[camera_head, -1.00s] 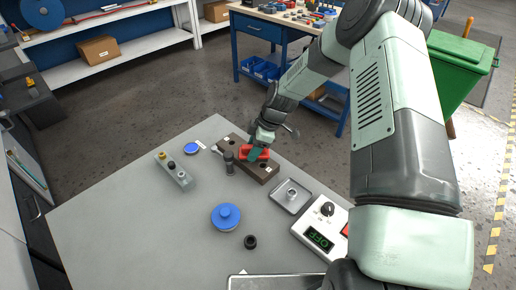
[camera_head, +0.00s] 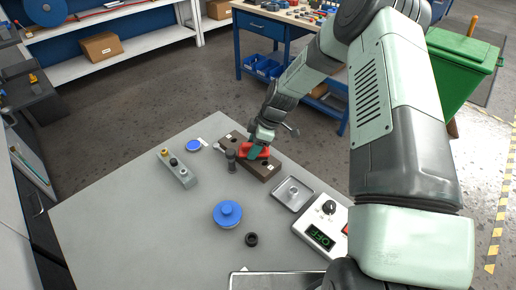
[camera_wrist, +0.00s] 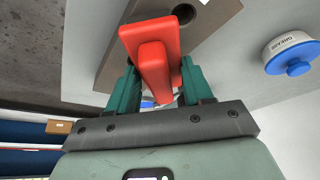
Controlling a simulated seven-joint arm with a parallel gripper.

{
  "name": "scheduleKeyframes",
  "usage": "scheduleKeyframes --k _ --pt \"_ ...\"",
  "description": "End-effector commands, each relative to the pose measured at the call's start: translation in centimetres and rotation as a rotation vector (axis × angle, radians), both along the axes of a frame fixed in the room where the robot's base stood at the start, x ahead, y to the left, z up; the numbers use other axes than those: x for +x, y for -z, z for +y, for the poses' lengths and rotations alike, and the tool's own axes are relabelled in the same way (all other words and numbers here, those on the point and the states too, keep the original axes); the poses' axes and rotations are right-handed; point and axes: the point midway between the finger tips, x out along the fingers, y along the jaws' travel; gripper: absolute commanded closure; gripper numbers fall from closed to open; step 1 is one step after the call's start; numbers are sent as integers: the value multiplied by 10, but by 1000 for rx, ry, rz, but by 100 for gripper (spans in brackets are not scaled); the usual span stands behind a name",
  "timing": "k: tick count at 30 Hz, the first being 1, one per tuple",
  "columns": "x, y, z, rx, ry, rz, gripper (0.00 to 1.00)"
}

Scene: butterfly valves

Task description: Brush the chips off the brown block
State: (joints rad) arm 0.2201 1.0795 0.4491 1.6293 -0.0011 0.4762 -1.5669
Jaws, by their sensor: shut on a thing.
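The brown block (camera_head: 259,170) lies at the back of the grey table, with dark round holes in its top. It fills the upper part of the wrist view (camera_wrist: 110,62). My gripper (camera_head: 257,148) is over the block, its teal fingers shut on a red tool (camera_wrist: 155,52), likely the brush. The red tool also shows low over the block's top in the head view (camera_head: 250,152). No bristles show, and I cannot tell whether it touches the block. I cannot make out chips; my gripper and the tool hide part of the top.
A dark upright cylinder (camera_head: 231,161) stands close at the block's left front. A metal tray (camera_head: 291,195) is to its right, with a control box (camera_head: 322,228) displaying OFF beyond. A blue-lidded grease tin (camera_head: 227,214) and black ring (camera_head: 251,240) are in front. The left front table is clear.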

Motion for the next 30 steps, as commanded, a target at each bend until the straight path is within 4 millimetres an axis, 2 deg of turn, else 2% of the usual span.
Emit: scheduleKeyframes --k 4,17,19,22,30 --pt "9 1 10 1 -1 1 78" --pt "-21 0 -21 0 1 3 78" --pt "-20 -4 -20 0 -1 -1 78" --pt "-20 -26 -20 -1 0 -3 78" --pt "-20 -49 -20 0 0 -2 78"
